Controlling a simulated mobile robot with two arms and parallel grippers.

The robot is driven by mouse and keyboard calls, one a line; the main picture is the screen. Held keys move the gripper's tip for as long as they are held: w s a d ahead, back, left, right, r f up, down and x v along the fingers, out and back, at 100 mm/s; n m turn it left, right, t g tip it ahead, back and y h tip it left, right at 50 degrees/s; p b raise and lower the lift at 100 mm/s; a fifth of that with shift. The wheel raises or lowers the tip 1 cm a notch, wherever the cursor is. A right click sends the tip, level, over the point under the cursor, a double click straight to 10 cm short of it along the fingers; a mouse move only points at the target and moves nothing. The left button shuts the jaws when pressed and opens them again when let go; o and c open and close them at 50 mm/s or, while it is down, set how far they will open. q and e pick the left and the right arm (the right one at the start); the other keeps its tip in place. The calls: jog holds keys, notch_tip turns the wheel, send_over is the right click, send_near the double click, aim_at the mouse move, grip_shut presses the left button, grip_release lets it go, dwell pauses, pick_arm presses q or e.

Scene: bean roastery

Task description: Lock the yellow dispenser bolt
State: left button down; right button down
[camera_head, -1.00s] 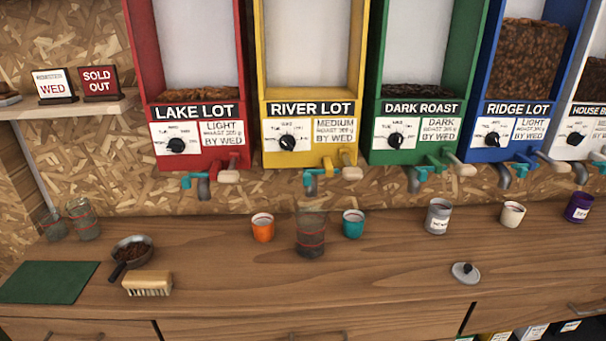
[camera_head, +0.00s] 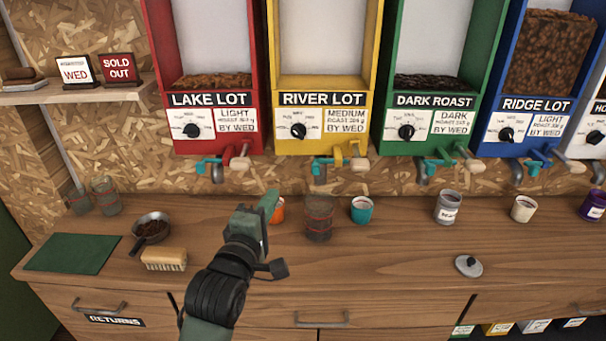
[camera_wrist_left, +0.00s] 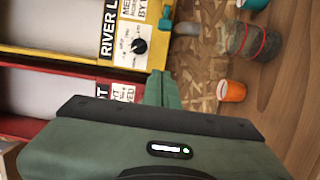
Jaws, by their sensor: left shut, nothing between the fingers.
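The yellow dispenser (camera_head: 324,83), labelled RIVER LOT, hangs on the back wall and looks empty in its window. Below it are a teal lever (camera_head: 319,164), a yellow bracket (camera_head: 340,157), a beige handle (camera_head: 359,164) and a grey spout; I cannot tell the bolt's exact state. My left gripper (camera_head: 270,201) is shut and empty, over the counter, below and left of these fittings and apart from them. In the left wrist view the shut fingers (camera_wrist_left: 161,88) point toward the yellow dispenser's lower edge (camera_wrist_left: 148,52). My right gripper is not in view.
An orange cup (camera_head: 279,211) is partly hidden behind my left gripper. A glass jar (camera_head: 319,218) and a teal cup (camera_head: 362,210) stand below the yellow dispenser. Red (camera_head: 207,146) and green (camera_head: 425,147) dispensers flank it. A brush (camera_head: 164,259) and pan (camera_head: 150,229) lie left.

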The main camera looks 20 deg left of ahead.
pick_arm(q)
jog(key=w+d+p, duration=0.3)
jog(key=w+p, duration=0.1)
jog(key=w, duration=0.7)
jog(key=shift+d, duration=0.25)
jog(key=shift+w+f, duration=0.1)
